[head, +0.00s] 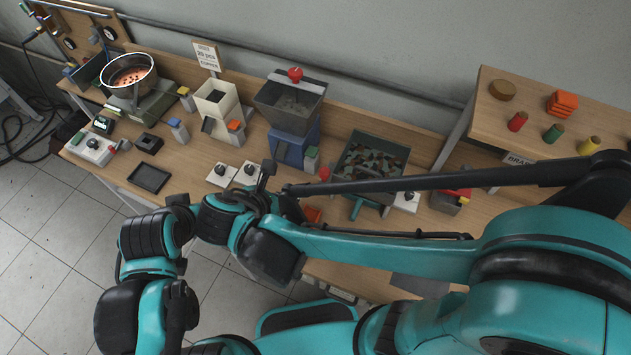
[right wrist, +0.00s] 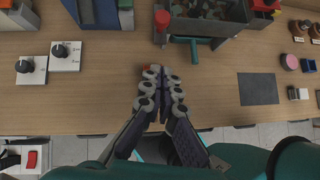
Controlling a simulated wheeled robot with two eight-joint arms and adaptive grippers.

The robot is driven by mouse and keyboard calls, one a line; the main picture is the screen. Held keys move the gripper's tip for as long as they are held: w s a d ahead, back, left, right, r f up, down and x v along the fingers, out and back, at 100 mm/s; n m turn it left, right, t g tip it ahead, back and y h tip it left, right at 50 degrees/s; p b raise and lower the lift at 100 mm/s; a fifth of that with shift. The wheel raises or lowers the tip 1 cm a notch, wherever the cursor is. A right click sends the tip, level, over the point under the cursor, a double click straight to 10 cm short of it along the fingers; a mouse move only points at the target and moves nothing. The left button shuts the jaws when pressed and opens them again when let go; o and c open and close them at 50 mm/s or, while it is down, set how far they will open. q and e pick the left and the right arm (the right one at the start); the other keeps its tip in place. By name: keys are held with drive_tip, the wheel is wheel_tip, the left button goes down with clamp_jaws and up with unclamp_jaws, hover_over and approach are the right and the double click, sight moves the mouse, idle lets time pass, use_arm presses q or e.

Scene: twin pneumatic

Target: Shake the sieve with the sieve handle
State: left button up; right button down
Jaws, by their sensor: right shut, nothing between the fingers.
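The sieve (head: 372,160) is a dark rectangular tray of mottled green, brown and rust pieces, standing on the bench right of centre. Its lower part shows at the top of the right wrist view (right wrist: 212,28). The sieve handle (right wrist: 195,45) is a teal bar at the sieve's near side. My right gripper (right wrist: 160,72) is shut and empty, a little to the left and nearer the bench edge than the handle, apart from it.
A red-knobbed hopper (head: 290,100) stands left of the sieve. Knob boxes (right wrist: 65,52) sit left of my right gripper. A small orange-red block (head: 312,214) lies near the front edge.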

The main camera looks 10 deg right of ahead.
drive_tip(key=shift+n, duration=0.3)
drive_tip(key=b+x, duration=0.1)
drive_tip(key=x, duration=0.3)
drive_tip(key=w+r+b+x, duration=0.1)
drive_tip(key=x, duration=0.3)
drive_tip(key=d+b+x, duration=0.1)
drive_tip(key=x, duration=0.3)
drive_tip(key=shift+w+r, duration=0.4)
drive_tip(key=shift+w, duration=0.05)
drive_tip(key=shift+w+d, duration=0.1)
drive_tip(key=w+d, duration=0.2)
drive_tip(key=w, duration=0.1)
drive_tip(key=w+d+b, duration=0.1)
drive_tip(key=w, duration=0.1)
drive_tip(key=shift+w+d, duration=0.15)
drive_tip(key=shift+d, duration=0.15)
drive_tip(key=shift+a, duration=0.1)
